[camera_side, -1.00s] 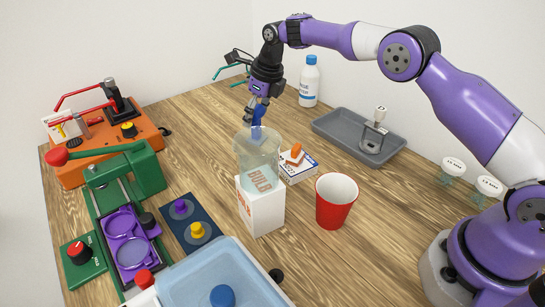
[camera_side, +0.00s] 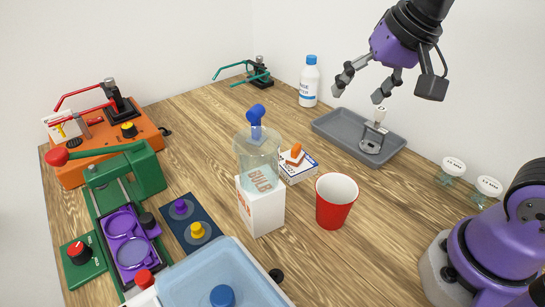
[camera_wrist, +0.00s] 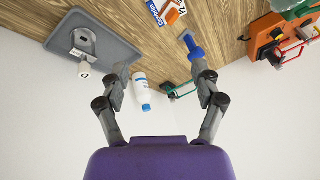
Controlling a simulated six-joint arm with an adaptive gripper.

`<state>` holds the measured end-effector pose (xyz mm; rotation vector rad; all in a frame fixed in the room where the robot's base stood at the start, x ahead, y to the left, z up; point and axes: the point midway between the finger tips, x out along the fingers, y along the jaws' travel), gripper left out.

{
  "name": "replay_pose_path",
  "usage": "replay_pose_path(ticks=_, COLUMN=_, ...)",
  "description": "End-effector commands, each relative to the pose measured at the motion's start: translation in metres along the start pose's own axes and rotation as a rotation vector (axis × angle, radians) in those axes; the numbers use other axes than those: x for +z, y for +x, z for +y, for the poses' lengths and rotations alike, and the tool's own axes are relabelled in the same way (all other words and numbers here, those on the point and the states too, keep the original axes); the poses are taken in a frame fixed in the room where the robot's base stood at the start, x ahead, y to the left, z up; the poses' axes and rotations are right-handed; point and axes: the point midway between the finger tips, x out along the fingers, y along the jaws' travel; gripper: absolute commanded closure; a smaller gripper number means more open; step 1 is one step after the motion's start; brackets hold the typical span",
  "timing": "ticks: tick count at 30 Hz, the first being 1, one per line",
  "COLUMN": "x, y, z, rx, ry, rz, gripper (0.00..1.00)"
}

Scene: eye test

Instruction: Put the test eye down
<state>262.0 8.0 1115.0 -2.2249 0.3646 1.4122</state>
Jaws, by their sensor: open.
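I cannot tell for sure which thing is the test eye. A metal piece with a round opening and a white top (camera_side: 374,135) stands in the grey tray (camera_side: 325,125) at the back right. It also shows in the wrist view (camera_wrist: 84,42). My gripper (camera_side: 359,92) is open and empty, above and apart from the tray and the metal piece. In the wrist view its fingers (camera_wrist: 162,75) are spread with nothing held between them. A blue-handled tool (camera_side: 256,113) stands upright in a clear container (camera_side: 258,155) at the middle; it shows in the wrist view (camera_wrist: 193,45).
A white box (camera_side: 262,210) is at the clear container's base. A red cup (camera_side: 336,203) and a small box with an orange piece (camera_side: 297,163) stand close by. A white bottle (camera_side: 309,82) stands behind. Orange (camera_side: 110,140) and green (camera_side: 140,168) machines fill the left. Bare wood lies left of the bottle.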

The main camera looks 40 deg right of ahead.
Motion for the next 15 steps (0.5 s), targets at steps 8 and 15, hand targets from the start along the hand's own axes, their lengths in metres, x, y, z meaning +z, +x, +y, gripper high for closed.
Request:
replay_pose_path(ticks=8, x=0.051, y=0.003, z=0.04, rx=0.014, ry=-0.515, rz=0.05, gripper=0.25)
replay_pose_path(ticks=15, x=0.054, y=0.004, z=0.043, rx=0.017, ry=-0.556, rz=0.051, gripper=0.25)
